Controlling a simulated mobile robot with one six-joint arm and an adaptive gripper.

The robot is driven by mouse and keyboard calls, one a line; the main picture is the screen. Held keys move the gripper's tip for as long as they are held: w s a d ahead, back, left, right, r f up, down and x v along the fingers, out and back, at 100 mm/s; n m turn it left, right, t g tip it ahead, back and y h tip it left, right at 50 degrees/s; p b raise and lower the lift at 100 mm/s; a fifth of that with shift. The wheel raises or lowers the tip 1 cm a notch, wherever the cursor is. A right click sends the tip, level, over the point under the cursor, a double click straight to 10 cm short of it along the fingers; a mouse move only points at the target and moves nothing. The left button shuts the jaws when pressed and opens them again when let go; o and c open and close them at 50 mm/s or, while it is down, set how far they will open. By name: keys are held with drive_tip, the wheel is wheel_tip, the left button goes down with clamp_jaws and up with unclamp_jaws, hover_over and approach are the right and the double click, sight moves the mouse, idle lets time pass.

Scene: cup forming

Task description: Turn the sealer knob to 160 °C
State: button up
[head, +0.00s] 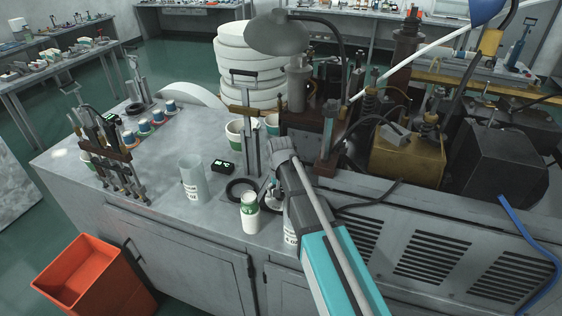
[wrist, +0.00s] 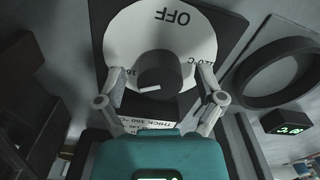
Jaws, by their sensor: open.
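The sealer knob (wrist: 157,72) is a dark round knob on a white dial (wrist: 125,38) in the wrist view. The dial reads OFF, upside down, at the top, with part of a "16…" label at left and a partly covered °C label at right. A short white mark sits low on the knob, slanting slightly; its exact setting is unclear. A plate (wrist: 158,125) below reads THICK 160 °C. My gripper (wrist: 162,80) is open, one finger on each side of the knob; contact cannot be told. In the head view my arm hides the knob.
A black ring (head: 241,190) and a small green-digit display (head: 222,168) are left of my gripper in the head view. A clear cylinder (head: 193,180) and a white-green cup (head: 250,214) stand nearby. Machinery (head: 408,160) crowds the right.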

drive_tip(key=n, duration=0.7)
drive_tip(key=shift+n, duration=0.4)
drive_tip(key=n, duration=0.3)
drive_tip(key=shift+n, duration=0.4)
drive_tip(key=n, duration=0.3)
drive_tip(key=shift+n, duration=0.4)
drive_tip(key=n, duration=0.3)
drive_tip(key=shift+n, duration=0.4)
drive_tip(key=n, duration=0.3)
drive_tip(key=shift+n, duration=0.4)
drive_tip(key=n, duration=0.3)
drive_tip(key=shift+n, duration=0.4)
drive_tip(key=n, duration=0.3)
drive_tip(key=shift+n, duration=0.4)
wheel_tip(320, 180, up, 14)
drive_tip(key=p, duration=1.3)
drive_tip(key=shift+p, duration=0.4)
